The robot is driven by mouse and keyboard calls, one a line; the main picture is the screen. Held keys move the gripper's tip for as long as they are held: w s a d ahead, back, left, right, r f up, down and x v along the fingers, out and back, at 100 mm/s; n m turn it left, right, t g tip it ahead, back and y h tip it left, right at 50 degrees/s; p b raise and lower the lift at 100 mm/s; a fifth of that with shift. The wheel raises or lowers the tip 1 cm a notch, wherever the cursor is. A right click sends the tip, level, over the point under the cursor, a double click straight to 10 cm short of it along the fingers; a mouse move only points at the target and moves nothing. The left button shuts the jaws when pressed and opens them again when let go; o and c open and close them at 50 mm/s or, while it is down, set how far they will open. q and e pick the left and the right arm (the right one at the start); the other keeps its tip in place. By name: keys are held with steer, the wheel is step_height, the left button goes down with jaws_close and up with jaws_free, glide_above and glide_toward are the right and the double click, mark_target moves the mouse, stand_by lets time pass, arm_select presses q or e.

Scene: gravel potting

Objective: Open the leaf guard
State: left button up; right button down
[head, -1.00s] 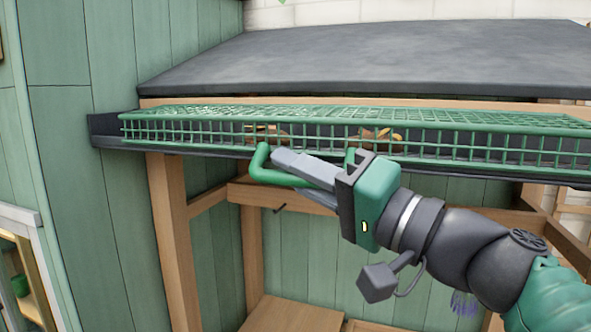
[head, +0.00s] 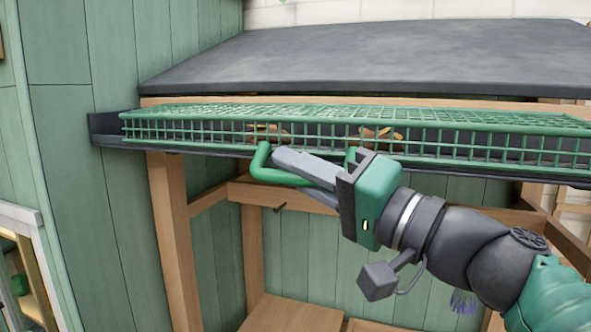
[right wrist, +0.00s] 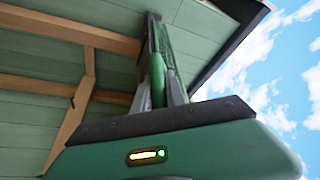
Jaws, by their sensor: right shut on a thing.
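The leaf guard (head: 440,118) is a green wire mesh lid lying flat and closed along the top of a dark gutter (head: 105,130). Its green loop handle (head: 262,165) hangs at the front edge, and it also shows in the right wrist view (right wrist: 158,82). My right gripper (head: 290,170) comes in from the right, just below the mesh front, with its grey fingers shut on the handle. Brown leaves (head: 375,135) show through the mesh. The handle's right part is partly hidden behind the gripper. My left gripper is not in view.
A dark sloping roof (head: 370,55) lies behind and above the gutter. A green plank wall (head: 90,200) stands at the left. Wooden posts (head: 172,235) and beams stand below the gutter, with open space between them.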

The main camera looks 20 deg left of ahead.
arm_select(q)
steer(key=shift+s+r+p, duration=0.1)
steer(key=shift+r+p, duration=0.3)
steer(key=shift+p, duration=0.05)
arm_select(e)
steer(key=shift+r+m, duration=0.15)
steer(key=shift+m, duration=0.15)
